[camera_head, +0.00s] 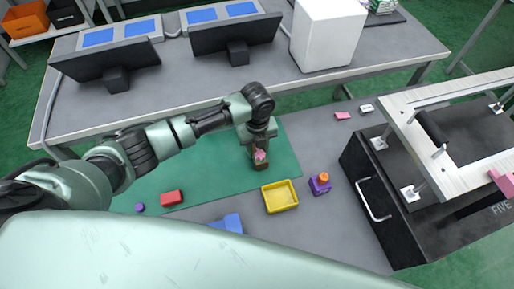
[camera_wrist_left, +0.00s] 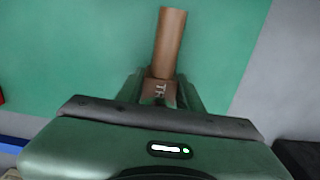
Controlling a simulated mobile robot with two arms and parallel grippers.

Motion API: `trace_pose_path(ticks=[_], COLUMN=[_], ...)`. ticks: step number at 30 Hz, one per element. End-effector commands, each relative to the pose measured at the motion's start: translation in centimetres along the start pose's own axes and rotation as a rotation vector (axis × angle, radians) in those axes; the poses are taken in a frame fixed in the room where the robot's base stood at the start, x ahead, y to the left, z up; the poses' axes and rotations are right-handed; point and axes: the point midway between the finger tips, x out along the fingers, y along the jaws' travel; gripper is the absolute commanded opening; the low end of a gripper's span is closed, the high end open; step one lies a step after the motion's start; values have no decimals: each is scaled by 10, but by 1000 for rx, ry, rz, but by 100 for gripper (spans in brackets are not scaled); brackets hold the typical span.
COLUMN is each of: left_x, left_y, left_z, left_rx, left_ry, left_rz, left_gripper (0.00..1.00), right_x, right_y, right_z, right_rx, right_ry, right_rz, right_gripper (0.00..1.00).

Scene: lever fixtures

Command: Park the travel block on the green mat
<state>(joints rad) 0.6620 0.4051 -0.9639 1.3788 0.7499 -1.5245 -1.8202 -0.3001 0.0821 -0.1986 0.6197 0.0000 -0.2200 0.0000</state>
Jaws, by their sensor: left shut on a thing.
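My left gripper (camera_head: 260,156) is shut on a brown block (camera_head: 261,166), over the right part of the green mat (camera_head: 225,165). In the left wrist view the brown block (camera_wrist_left: 160,92) sits between the fingers (camera_wrist_left: 160,95), with partly readable pale letters on it. A long brown bar (camera_wrist_left: 171,42) extends from it over the green mat (camera_wrist_left: 70,50). A little pink shows at the block in the head view. I cannot tell whether the block touches the mat. My right gripper is not in view.
A yellow tray (camera_head: 280,196) and a purple block with an orange top (camera_head: 320,183) stand right of the block. A red block (camera_head: 172,198) lies on the mat at left. A blue piece (camera_head: 228,223) lies in front. A black cabinet (camera_head: 375,205) stands at right, monitors (camera_head: 235,33) behind.

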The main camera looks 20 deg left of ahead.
Motion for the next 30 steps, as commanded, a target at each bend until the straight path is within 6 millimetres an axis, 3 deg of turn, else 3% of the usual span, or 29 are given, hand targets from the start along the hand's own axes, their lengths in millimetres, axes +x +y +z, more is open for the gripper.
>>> trace_pose_path(ticks=[5, 6, 8, 20, 30], left_x=[3, 3, 3, -4, -70], left_y=[0, 0, 0, 0, 0], left_z=[0, 0, 0, 1, 1], left_rx=[-1, -1, -1, -1, 0], left_ry=[0, 0, 0, -1, -3], left_rz=[0, 0, 1, -1, -2], left_gripper=[0, 44, 58, 58, 58], right_x=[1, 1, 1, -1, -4], right_y=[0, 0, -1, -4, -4], right_z=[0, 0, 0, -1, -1], right_rx=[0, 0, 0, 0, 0], right_ry=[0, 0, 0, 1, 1], right_rz=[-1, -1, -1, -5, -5], right_gripper=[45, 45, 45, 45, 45])
